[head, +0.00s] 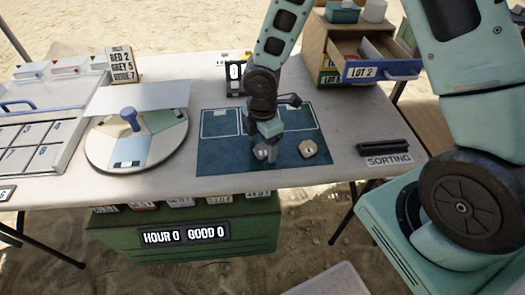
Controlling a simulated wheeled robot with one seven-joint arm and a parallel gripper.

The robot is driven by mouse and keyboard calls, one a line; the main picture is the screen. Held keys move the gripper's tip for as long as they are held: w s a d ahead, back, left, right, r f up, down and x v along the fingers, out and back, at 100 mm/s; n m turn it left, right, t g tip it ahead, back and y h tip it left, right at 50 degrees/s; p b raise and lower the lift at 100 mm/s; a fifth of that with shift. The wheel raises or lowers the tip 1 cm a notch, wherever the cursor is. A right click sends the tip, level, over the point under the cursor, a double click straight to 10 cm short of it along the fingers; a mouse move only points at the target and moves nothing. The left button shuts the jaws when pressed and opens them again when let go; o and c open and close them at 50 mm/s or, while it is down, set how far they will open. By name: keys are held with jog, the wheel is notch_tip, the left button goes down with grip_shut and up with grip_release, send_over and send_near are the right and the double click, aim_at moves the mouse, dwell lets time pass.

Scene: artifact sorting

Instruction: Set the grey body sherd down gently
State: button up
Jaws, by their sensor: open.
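The grey body sherd (263,155) is a small grey piece low between or just under the fingers of my gripper (264,148). It is at the dark teal mat (225,160), in the mat's middle near the front. My gripper points straight down and is open. The fingers partly hide the sherd, and I cannot tell whether they touch it. A tan sherd (308,148) with a pale mark lies on the mat just to the right, apart from the gripper.
A round sorting turntable (160,155) with a blue knob stands left of the mat, below a pale clear panel (138,98). A gridded tray (30,140) is far left. A wooden cabinet (315,50) with an open drawer marked LOT 2 stands back right. A black bar (383,146) lies right.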

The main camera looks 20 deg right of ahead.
jog(key=shift+f, duration=0.25)
jog(key=c, duration=1)
jog(key=shift+c, duration=0.2)
jog(key=shift+r, duration=0.15)
